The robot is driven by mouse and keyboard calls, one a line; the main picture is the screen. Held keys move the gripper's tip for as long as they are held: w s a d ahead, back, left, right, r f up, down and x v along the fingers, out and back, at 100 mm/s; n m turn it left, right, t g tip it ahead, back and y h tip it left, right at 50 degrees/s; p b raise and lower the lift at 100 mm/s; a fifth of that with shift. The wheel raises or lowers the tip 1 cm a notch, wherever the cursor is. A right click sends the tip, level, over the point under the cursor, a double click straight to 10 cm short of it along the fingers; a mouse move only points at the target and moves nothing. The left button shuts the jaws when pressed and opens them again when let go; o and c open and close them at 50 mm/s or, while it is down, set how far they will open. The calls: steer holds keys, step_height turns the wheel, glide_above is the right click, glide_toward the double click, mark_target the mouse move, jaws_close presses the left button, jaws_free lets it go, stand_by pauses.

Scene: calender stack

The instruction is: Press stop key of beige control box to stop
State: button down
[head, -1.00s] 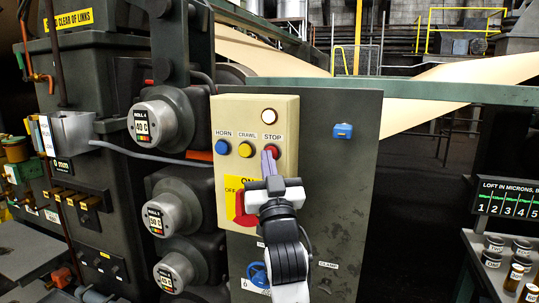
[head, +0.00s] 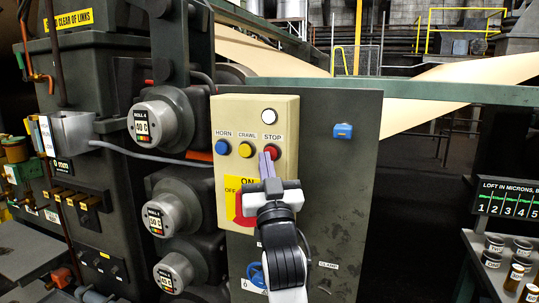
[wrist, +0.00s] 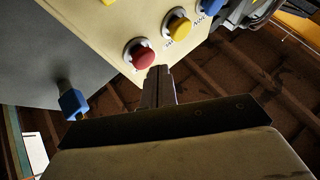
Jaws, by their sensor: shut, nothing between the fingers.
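The beige control box (head: 285,130) is on the dark panel, left of its middle. Its red stop key (head: 272,152) sits under the STOP label at the right end of the key row. The yellow CRAWL key (head: 246,149) and blue HORN key (head: 222,147) are to its left. My gripper (head: 265,155) is shut and empty, its tips at the lower left edge of the red key in the head view. In the wrist view the red key (wrist: 140,58) shows whole, with the fingertips (wrist: 159,70) close beside it. Whether they touch the box is unclear.
A white round button (head: 268,116) is above the stop key. A yellow ON/OFF plate with a red switch (head: 232,204) is below the key row, partly behind my gripper. A small blue fitting (head: 343,131) is to the right on the panel. Roll dials (head: 158,125) stand to the left.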

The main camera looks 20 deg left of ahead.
steer(key=shift+s, duration=0.25)
steer(key=s, duration=0.5)
stand_by(0.4)
steer(key=shift+a, duration=0.1)
stand_by(0.4)
